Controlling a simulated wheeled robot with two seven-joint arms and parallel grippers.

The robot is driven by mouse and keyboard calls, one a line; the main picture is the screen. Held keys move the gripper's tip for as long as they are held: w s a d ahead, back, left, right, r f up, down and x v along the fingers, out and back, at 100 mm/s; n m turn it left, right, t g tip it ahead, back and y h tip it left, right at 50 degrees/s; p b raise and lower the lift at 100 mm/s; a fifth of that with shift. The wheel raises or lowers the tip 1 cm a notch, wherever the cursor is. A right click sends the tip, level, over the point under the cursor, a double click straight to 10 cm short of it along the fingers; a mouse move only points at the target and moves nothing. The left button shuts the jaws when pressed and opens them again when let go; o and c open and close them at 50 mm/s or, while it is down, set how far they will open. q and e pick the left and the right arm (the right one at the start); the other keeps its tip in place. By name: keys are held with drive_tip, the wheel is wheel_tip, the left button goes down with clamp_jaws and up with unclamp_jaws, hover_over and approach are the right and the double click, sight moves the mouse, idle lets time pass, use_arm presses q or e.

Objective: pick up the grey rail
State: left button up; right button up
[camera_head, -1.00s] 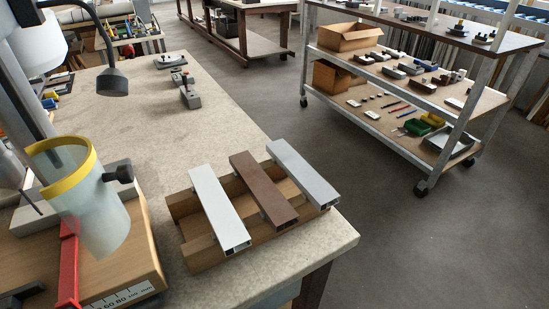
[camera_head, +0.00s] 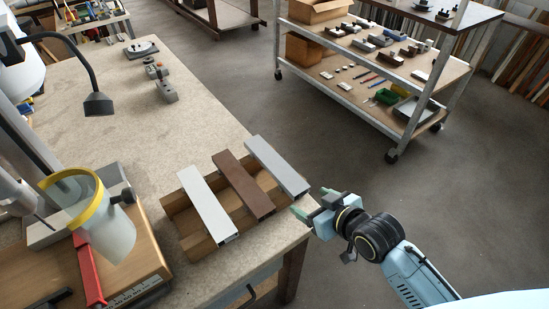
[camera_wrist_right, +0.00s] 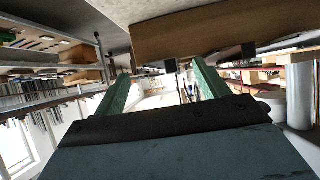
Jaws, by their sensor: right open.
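The grey rail (camera_head: 278,166) is the rightmost of three rails lying side by side across a wooden rack (camera_head: 194,246) near the table's corner. A brown rail (camera_head: 244,184) lies beside it, then a white rail (camera_head: 207,204). My right gripper (camera_head: 312,203) is just off the table's right edge, close to the near end of the grey rail, and holds nothing. Its green fingers stand apart in the right wrist view (camera_wrist_right: 160,72), with nothing between them. I cannot clearly pick out the grey rail in that view. My left gripper is not in view.
A clamp lamp (camera_head: 98,104) and a clear cylinder with a yellow rim (camera_head: 108,232) stand on the left of the table. A wheeled shelf cart (camera_head: 350,96) stands across the aisle. The floor (camera_head: 450,205) between is clear.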

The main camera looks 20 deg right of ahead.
drive_tip(key=t+y, duration=0.1)
approach(278, 165)
drive_tip(key=shift+w+a+f+t, duration=0.15)
drive_tip(key=shift+w+a+f, duration=0.25)
drive_tip(key=shift+w, duration=0.2)
drive_tip(key=shift+w+a+f+t, duration=0.15)
drive_tip(key=shift+w+a+f, duration=0.1)
drive_tip(key=shift+w+f, duration=0.3)
drive_tip(key=shift+x, duration=3.05)
drive_tip(key=shift+w+r, duration=0.1)
drive_tip(key=shift+r, duration=0.05)
drive_tip(key=shift+d, duration=0.1)
drive_tip(key=shift+c, duration=0.2)
